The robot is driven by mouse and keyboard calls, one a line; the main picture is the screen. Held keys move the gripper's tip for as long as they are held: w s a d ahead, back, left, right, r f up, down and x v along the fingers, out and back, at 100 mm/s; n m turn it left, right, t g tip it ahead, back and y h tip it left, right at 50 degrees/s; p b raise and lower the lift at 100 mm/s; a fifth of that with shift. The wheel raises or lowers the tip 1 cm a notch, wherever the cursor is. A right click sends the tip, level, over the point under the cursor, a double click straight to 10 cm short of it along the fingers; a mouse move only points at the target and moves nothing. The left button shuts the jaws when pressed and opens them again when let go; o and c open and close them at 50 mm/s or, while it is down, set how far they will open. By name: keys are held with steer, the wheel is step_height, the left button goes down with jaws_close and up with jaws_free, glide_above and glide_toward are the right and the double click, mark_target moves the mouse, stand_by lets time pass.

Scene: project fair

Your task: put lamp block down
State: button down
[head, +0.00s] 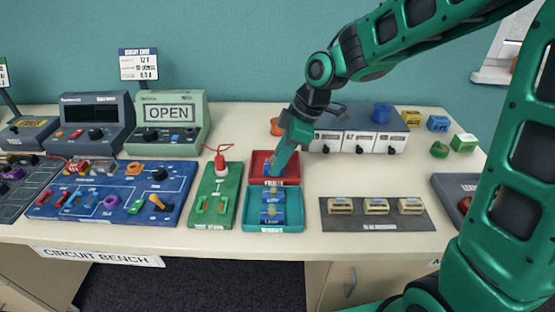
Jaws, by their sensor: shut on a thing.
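My gripper (276,168) reaches down into the red tray (289,181) and is shut on a small blue block (267,170), taken to be the lamp block. The gripper hides most of this block, and I cannot tell whether it touches the tray floor. The teal tray (299,219) stands directly in front of the red one. It holds two blue blocks with yellowish tops, one behind the other (272,195) (272,215).
A green board (208,187) with a red lamp stands left of the trays, beside a blue circuit board (110,190). A meter reads OPEN (170,113). A dark mat (345,219) with several beige parts lies right. White-fronted bins (357,141) stand behind. Bare table separates trays and mat.

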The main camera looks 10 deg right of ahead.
steer(key=shift+f, duration=0.55)
steer(key=c, duration=1.5)
jaws_free()
steer(key=shift+s, duration=0.15)
steer(key=shift+a, duration=0.1)
